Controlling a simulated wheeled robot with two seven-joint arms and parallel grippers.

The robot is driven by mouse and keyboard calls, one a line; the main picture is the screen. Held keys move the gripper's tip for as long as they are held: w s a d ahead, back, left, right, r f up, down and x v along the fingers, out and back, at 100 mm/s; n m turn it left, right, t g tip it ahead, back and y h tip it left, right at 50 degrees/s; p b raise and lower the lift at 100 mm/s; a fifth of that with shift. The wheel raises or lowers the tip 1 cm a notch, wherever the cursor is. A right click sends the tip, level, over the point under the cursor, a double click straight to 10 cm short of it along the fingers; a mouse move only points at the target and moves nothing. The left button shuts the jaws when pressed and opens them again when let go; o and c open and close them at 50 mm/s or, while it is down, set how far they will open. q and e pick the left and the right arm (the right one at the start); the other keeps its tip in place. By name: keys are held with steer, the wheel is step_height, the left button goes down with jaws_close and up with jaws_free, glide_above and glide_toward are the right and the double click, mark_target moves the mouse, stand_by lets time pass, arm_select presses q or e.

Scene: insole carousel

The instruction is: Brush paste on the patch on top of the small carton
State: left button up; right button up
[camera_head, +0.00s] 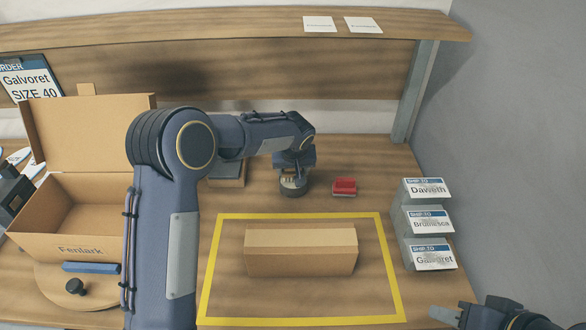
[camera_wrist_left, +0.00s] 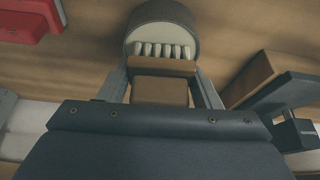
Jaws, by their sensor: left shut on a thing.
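The small carton (camera_head: 300,262) is a closed brown box lying inside the yellow outline on the bench. I cannot make out a patch on its top. My left gripper (camera_head: 293,167) is down over the paste pot (camera_head: 293,190), behind the carton. In the left wrist view its fingers (camera_wrist_left: 163,90) are shut on the brush (camera_wrist_left: 160,66), a brown block with a row of pale bristles. The bristles point at the round pot (camera_wrist_left: 160,13), over or inside its mouth; I cannot tell the depth. My right gripper (camera_head: 450,316) is partly in view at the bottom right, away from the carton.
A red-topped object (camera_head: 344,187) sits right of the pot. Label holders (camera_head: 412,225) stand at the right. An open carton marked Fenlark (camera_head: 75,250) stands on a round turntable (camera_head: 95,292) at the left. A shelf (camera_head: 230,28) crosses the back. The yellow outline (camera_head: 391,268) has free room around the carton.

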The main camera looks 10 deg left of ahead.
arm_select(q)
steer(key=shift+r+p, duration=1.9)
steer(key=shift+r, duration=1.6)
steer(key=s+a+r+m+p, duration=0.1)
steer(key=s+a+p, duration=0.2)
steer(key=s, duration=0.4)
steer(key=s+a+r+m+h+p, duration=0.1)
steer(key=s+a+p, duration=0.3)
steer(key=s, duration=0.3)
steer(key=shift+a+m, duration=0.2)
steer(key=shift+m, duration=0.2)
